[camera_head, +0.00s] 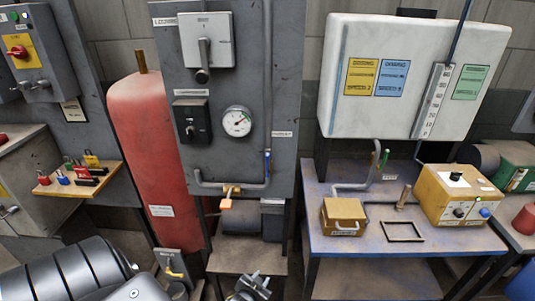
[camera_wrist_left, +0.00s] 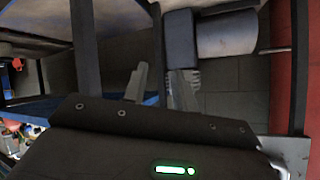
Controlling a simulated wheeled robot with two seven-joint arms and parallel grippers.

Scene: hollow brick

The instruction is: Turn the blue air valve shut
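The blue air valve handle (camera_head: 267,161) is a small blue lever on the thin vertical pipe at the right side of the grey panel. It stands upright, in line with the pipe. My left gripper (camera_head: 257,281) is at the bottom middle of the head view, well below the valve and apart from it. In the left wrist view its two grey fingers (camera_wrist_left: 161,88) are spread, with nothing between them. The valve cannot be made out in the wrist view. My right gripper is in neither view.
The grey panel (camera_head: 230,90) carries a gauge (camera_head: 236,121) and a large switch (camera_head: 206,40). An orange-handled valve (camera_head: 226,203) sticks out below. A red tank (camera_head: 150,150) stands left. A blue table (camera_head: 335,240) with boxes stands right, with a green pipe handle (camera_head: 384,158) above it.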

